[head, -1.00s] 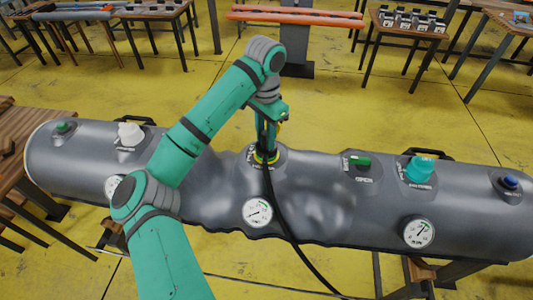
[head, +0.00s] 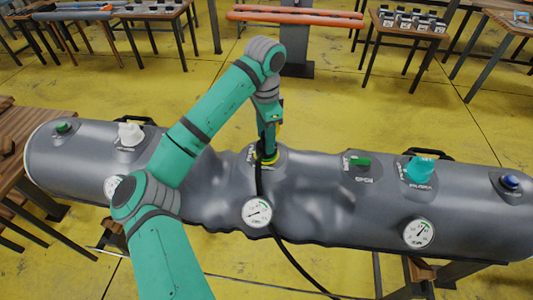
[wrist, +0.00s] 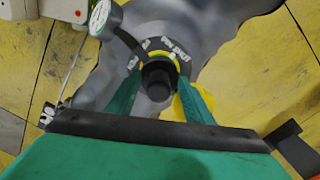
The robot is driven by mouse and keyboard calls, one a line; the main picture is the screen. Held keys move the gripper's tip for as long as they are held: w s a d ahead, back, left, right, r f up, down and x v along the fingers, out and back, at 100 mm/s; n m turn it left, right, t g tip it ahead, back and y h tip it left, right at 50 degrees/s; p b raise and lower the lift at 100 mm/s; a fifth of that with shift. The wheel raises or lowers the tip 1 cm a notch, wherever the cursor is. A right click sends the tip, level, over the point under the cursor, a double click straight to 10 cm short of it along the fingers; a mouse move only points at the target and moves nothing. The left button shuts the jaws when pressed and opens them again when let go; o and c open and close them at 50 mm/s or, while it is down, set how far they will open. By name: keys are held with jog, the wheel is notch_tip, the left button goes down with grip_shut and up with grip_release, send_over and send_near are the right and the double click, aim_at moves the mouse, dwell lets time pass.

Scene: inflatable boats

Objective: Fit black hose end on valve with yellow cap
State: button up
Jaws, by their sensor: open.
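The grey inflatable tube (head: 320,190) lies across the head view, its middle sagging and wrinkled. The valve (head: 268,160) with a yellow ring is at its middle. In the wrist view the yellow cap (wrist: 192,103) hangs beside the valve on the right. The black hose end (wrist: 157,80) sits at the valve, inside the yellow ring, between my fingers; whether it is fully seated I cannot tell. The black hose (head: 288,255) runs from there down over the tube's front. My gripper (wrist: 158,95) is open around the hose end, one finger on each side, pointing down at the valve.
A round gauge (head: 257,213) is just in front of the valve, another gauge (head: 419,233) farther right. A green valve (head: 360,161), a teal cap (head: 420,169) and a white cap (head: 131,133) stand up from the tube. Tables stand behind; yellow floor lies between.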

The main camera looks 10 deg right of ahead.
jog(key=shift+r, duration=0.1)
notch_tip(320, 180, up, 11)
jog(key=shift+f, duration=0.15)
dwell(0.3)
dwell(0.7)
